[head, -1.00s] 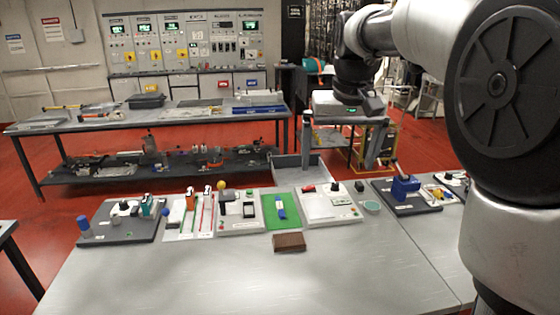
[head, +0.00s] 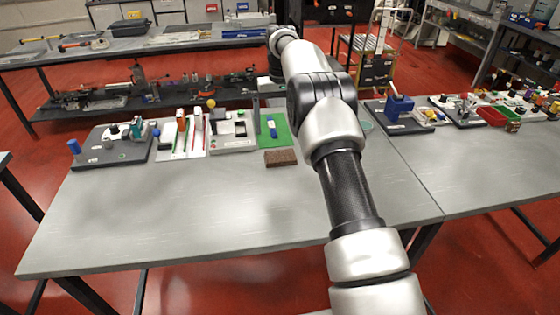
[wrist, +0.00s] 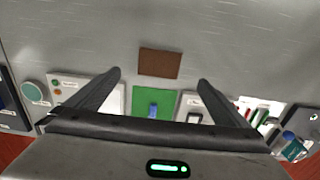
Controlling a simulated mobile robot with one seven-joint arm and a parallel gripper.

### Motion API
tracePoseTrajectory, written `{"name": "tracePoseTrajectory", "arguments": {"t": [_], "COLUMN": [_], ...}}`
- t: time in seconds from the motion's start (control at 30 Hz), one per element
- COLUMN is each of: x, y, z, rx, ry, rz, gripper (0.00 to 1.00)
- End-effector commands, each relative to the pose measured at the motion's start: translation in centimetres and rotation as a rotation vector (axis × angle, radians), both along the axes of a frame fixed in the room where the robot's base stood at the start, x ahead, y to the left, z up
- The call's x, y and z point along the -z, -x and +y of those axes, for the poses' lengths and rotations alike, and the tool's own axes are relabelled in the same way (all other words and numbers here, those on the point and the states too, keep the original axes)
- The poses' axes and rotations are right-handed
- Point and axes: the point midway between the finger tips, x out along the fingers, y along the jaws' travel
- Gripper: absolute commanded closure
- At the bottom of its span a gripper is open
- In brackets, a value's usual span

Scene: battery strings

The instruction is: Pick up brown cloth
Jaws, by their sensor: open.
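The brown cloth (head: 281,157) is a small folded brown block lying on the grey table, just in front of the green mat (head: 283,128). In the wrist view the brown cloth (wrist: 160,63) lies flat and fully visible, beyond and between the fingertips. My gripper (wrist: 158,78) is open and empty, its two dark fingers spread to either side of the cloth and apart from it. In the head view my arm hides most of the gripper.
A blue object (head: 272,128) lies on the green mat. Boards with parts line the table's back edge, including a white board (head: 233,130) left of the mat and a dark board (head: 400,118) to the right. The table's front (head: 200,215) is clear.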

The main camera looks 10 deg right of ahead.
Motion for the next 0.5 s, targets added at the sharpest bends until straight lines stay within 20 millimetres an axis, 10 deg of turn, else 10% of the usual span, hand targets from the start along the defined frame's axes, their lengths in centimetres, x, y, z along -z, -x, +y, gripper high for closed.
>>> {"name": "tracePoseTrajectory", "arguments": {"t": [0.5], "x": [7.4], "y": [0.0], "z": [0.0], "rx": [0.000], "ry": [0.000], "rz": [0.000], "gripper": [0.00]}}
